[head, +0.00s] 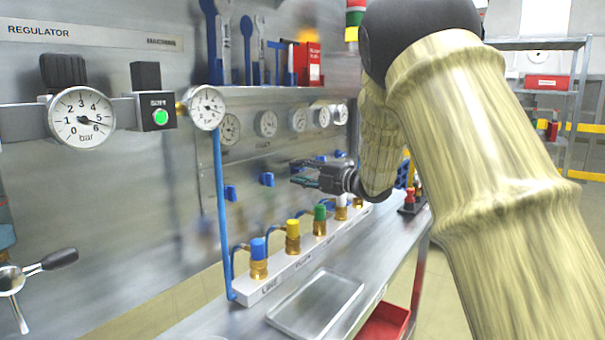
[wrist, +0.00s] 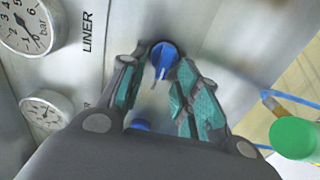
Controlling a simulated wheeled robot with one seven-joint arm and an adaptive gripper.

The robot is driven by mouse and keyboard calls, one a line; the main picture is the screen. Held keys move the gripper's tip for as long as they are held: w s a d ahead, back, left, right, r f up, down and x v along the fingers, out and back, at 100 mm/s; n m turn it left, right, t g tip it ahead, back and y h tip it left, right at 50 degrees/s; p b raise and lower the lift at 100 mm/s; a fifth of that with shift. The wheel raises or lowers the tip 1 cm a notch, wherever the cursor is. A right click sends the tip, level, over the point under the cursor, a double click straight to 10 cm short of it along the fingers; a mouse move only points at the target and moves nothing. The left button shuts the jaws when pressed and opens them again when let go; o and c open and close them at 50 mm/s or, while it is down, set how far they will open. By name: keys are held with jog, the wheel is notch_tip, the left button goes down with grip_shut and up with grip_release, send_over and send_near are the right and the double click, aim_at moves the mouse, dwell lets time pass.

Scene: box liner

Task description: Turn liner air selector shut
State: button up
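A blue knob (wrist: 163,60), the selector nearest the LINER label in the wrist view, sits on the grey metal panel with its pointer ridge toward the bottom of that view. My gripper (wrist: 162,66) is open, its teal-padded fingers on either side of the knob. A gap shows beside the knob; I cannot tell whether a fingertip touches it. In the head view my gripper (head: 294,173) is at the panel, right of a blue knob (head: 267,179); I cannot tell whether this is the same knob.
Gauges (head: 266,123) line the panel above. Below stands a white manifold (head: 262,291) with coloured caps, including a green cap (head: 320,212). A shallow metal tray (head: 318,303) lies on the bench.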

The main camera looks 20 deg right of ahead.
jog(key=v, duration=1.2)
dwell(0.4)
jog(key=shift+f, duration=0.1)
